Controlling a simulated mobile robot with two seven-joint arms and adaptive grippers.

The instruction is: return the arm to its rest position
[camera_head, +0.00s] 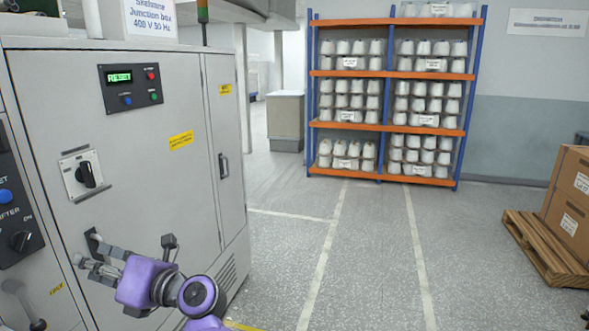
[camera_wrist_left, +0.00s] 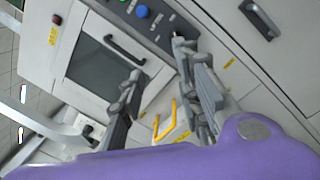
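My left arm is purple and comes in at the lower left of the head view. Its grey left gripper (camera_head: 104,262) is in front of the lower part of a grey electrical cabinet (camera_head: 195,215), close to a small handle on its front. I cannot tell whether the fingers touch the cabinet. In the left wrist view the two fingers (camera_wrist_left: 158,65) stand apart with a gap between them and no object held. My right gripper does not show.
The cabinet carries a rotary switch (camera_head: 86,176) and a button panel (camera_head: 130,87). A rack (camera_head: 393,128) of white bobbins stands at the back. Boxes (camera_head: 570,200) sit on a wooden pallet (camera_head: 540,250) at the right. The middle floor is clear.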

